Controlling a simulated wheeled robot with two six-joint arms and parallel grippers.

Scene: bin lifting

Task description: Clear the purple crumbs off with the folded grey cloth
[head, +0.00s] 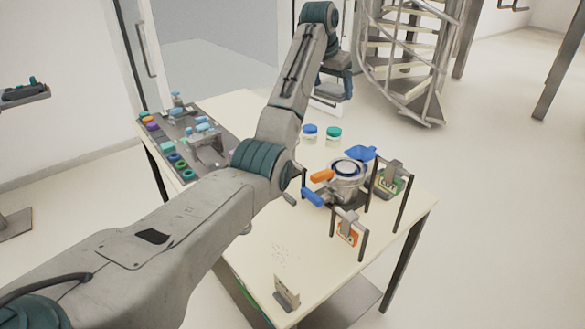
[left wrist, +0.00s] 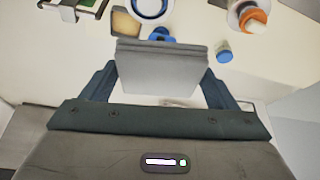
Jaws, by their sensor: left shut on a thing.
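My left gripper (head: 343,88) hangs beyond the far edge of the table in the head view, at the end of my raised arm. In the left wrist view its fingers (left wrist: 160,88) are shut on the folded grey cloth (left wrist: 162,66), a flat layered pad held between them. My right gripper is not in view.
Jars with blue (head: 309,131) and green (head: 333,133) lids stand behind. A dark tray (head: 222,150) of small coloured parts lies left. A small card stand (head: 286,293) is near the front corner.

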